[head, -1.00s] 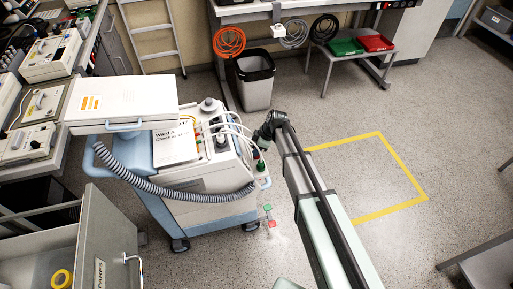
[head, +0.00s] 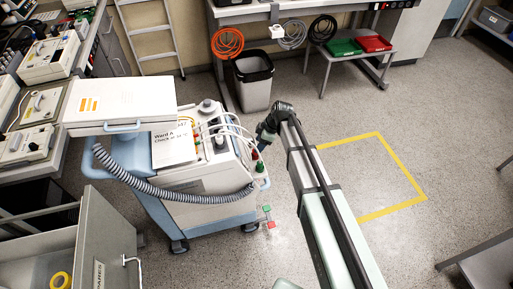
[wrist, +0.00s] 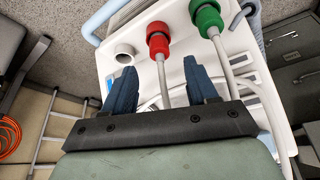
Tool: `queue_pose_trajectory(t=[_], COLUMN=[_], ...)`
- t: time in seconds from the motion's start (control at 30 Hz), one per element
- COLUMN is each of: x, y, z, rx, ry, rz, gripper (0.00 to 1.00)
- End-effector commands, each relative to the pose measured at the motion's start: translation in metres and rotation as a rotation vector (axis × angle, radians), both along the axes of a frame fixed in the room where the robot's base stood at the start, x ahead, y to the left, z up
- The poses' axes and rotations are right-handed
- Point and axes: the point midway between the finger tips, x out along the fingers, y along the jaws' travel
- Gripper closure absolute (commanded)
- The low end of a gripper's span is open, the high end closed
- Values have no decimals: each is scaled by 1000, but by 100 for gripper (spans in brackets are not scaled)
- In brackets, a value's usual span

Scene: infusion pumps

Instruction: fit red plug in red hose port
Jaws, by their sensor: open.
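The red plug (wrist: 158,40) stands on the pale panel of the cart, with a whitish hose running from it towards my gripper. My gripper (wrist: 158,66) is open, and its two blue fingers lie on either side of that hose, short of the red plug. I cannot tell whether the fingers touch the hose. The green plug (wrist: 207,18) stands to the right of the red one, with its own hose. An empty round port (wrist: 122,53) is left of the red plug; its colour looks pale. In the head view my gripper (head: 261,143) is at the cart's right end, beside the green plug (head: 260,166).
The wheeled cart (head: 205,190) carries a ribbed grey hose (head: 165,186), several thin hoses and a paper sign (head: 174,146). An open drawer (head: 95,245) is at lower left. A bin (head: 253,80) stands behind. The yellow-marked floor (head: 375,180) to the right is clear.

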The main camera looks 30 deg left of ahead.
Motion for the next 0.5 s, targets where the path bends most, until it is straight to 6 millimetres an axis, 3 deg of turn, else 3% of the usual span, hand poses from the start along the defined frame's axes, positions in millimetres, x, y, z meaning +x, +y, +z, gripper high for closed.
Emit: queue_pose_trajectory(t=[0.2, 0.5], x=[6, 11], y=[-16, -28], z=[40, 72], rx=[1, 0], ry=[-3, 0], rz=[-1, 0], gripper=[42, 42])
